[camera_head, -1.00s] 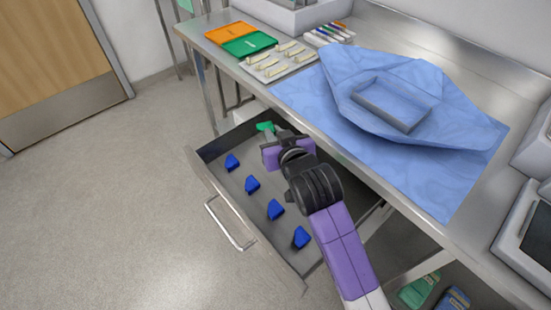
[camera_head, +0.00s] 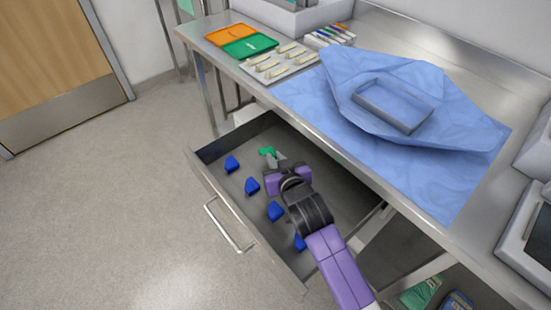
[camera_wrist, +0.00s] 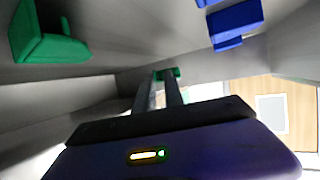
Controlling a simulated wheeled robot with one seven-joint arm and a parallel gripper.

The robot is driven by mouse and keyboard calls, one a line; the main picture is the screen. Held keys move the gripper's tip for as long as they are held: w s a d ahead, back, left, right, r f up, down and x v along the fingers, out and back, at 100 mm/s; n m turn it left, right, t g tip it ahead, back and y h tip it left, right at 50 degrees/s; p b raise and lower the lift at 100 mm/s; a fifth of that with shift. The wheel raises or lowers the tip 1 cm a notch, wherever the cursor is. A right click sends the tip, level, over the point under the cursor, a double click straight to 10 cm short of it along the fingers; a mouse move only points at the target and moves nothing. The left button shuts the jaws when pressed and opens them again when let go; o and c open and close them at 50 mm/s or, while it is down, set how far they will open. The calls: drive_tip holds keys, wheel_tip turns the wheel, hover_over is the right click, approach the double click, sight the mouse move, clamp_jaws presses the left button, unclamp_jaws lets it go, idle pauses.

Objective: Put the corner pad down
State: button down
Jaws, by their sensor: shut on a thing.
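My gripper (camera_head: 274,159) is low inside the open drawer, near its far left end. It is shut on a green corner pad (camera_wrist: 167,73), which shows at the fingertips in the wrist view. In the head view green (camera_head: 266,151) shows just beyond the fingers, partly hidden by them. A second green pad (camera_wrist: 45,42) is at the upper left of the wrist view, apart from the fingers. I cannot tell whether the held pad touches the drawer floor.
The drawer (camera_head: 212,190) holds several blue pads (camera_head: 232,164) in a row along its front side; my arm partly covers one. The steel table (camera_head: 235,70) overhangs the drawer's back. On it lie a blue cloth (camera_head: 450,160) and a grey tray (camera_head: 366,103).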

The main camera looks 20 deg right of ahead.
drive_tip(key=shift+f+b, duration=0.4)
drive_tip(key=shift+f, duration=0.2)
drive_tip(key=c, duration=1.4)
unclamp_jaws()
drive_tip(key=shift+c, duration=0.2)
drive_tip(key=shift+r, duration=0.15)
drive_tip(key=shift+r+p, duration=0.3)
drive_tip(key=d+v, duration=0.1)
drive_tip(key=v, duration=1.1)
drive_tip(key=shift+a+r, duration=0.3)
drive_tip(key=shift+a, duration=0.1)
drive_tip(key=shift+p, duration=0.35)
